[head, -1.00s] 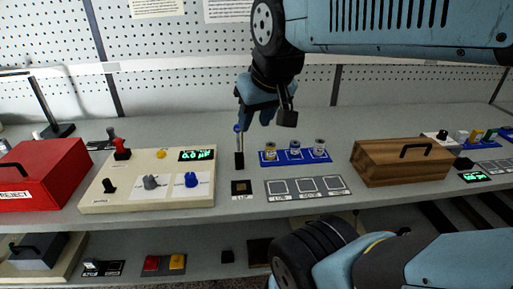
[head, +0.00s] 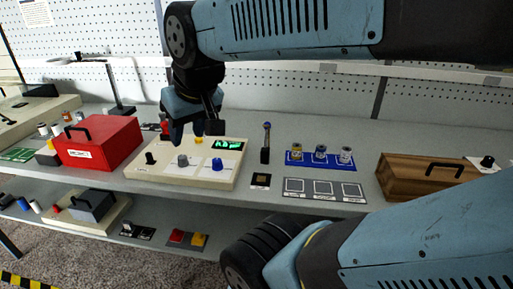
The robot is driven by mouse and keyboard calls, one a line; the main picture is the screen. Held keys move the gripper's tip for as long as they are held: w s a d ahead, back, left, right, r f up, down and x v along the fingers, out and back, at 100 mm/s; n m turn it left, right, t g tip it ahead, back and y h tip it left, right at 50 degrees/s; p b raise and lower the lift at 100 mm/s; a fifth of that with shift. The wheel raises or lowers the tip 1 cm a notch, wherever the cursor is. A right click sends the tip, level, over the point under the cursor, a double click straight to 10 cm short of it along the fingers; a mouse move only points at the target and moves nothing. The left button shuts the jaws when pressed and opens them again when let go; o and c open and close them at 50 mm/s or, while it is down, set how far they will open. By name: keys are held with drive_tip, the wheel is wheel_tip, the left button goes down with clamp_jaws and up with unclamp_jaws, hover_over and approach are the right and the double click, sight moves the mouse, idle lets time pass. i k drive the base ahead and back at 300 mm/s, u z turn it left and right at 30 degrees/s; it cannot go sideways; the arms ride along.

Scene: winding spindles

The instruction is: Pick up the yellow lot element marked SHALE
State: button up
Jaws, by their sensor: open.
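No SHALE mark can be read in the head view, so I cannot tell which thing bears it. A yellow-banded spool (head: 297,152) stands upright at the left end of a blue rack (head: 331,163), beside two other spools. A yellow block (head: 198,240) lies on the lower shelf next to a red one. A small yellow patch (head: 51,144) shows left of the red box, partly hidden. My gripper (head: 196,130) is open and empty, pointing down in front of the panel's back edge. It is apart from all of these.
A red box (head: 104,142) stands left of a cream control panel (head: 190,172) with knobs and a green display. A post (head: 265,150) stands right of it. A wooden box (head: 425,180) is at the right. Small spools (head: 50,129) stand at far left.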

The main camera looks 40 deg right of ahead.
sight(297, 147)
drive_tip(key=u, duration=0.9)
drive_tip(key=k, duration=2.2)
drive_tip(key=z, duration=1.15)
drive_tip(key=i, duration=1.05)
drive_tip(key=u, duration=0.05)
